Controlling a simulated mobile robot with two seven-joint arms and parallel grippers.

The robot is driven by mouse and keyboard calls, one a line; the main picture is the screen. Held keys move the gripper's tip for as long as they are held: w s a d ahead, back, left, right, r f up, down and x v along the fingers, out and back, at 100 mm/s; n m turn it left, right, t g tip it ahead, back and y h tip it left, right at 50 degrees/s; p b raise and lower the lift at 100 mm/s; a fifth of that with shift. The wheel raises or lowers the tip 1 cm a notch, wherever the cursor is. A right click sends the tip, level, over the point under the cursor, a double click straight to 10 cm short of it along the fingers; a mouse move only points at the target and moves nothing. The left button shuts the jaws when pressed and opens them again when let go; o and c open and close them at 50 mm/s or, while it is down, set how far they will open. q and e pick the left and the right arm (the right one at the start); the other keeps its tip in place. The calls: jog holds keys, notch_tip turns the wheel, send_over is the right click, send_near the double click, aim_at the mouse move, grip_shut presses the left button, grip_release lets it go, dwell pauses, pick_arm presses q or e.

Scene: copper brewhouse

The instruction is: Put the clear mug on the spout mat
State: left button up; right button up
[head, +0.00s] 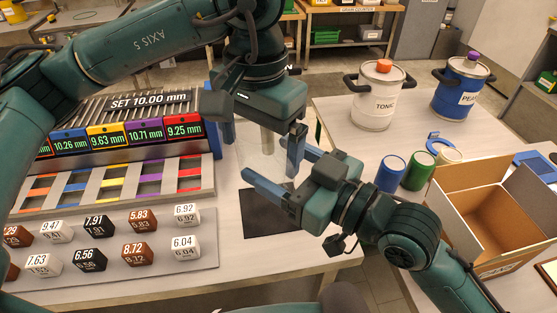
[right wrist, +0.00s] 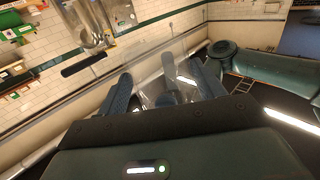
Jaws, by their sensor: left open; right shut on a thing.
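The clear mug shows faintly between the fingers of my right gripper (head: 277,160); it also shows as a see-through shape in the right wrist view (right wrist: 152,92). My right gripper is shut on it and holds it above the table. The outline of the mug is hard to make out in the head view. A black square mat (head: 265,222), which looks like the spout mat, lies flat on the table below the right gripper, partly covered by it. My left gripper (head: 260,155) is open, pointing down, with its fingers close around the mug's area.
A rack with coloured number displays (head: 128,137) and several numbered blocks (head: 90,228) fill the left side. At the right stand a white tonic pot (head: 374,104), a blue pot (head: 460,92), a blue cup (head: 390,174), a green cup (head: 417,172) and an open cardboard box (head: 470,232).

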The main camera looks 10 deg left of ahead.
jog(key=shift+r, duration=0.1)
pick_arm(q)
jog(key=shift+r, duration=0.3)
pick_arm(e)
jog(key=shift+s, duration=0.1)
pick_arm(q)
notch_tip(320, 180, up, 11)
jog(key=shift+d+r, duration=0.15)
jog(key=shift+r, duration=0.05)
jog(key=shift+s, duration=0.15)
pick_arm(e)
jog(key=shift+s, duration=0.1)
